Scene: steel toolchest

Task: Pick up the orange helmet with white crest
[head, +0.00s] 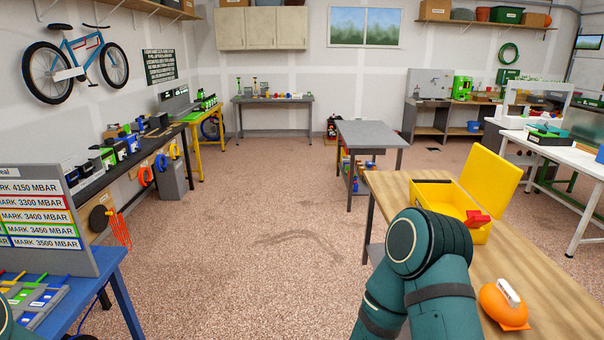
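The orange helmet with a white crest (502,306) rests on the wooden table (545,268) at the lower right of the head view. One of my arms, dark teal, rises from the bottom edge just left of the helmet, apart from it in the picture. Neither of my grippers shows. A small dark teal piece at the lower left edge looks like part of my other arm. The helmet is fully visible and nothing holds it.
A yellow open box (450,207) with a raised lid and a red item at its edge stands on the same table behind my arm. A blue table (105,283) with a grey label board (45,215) stands at left. The speckled floor between is clear.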

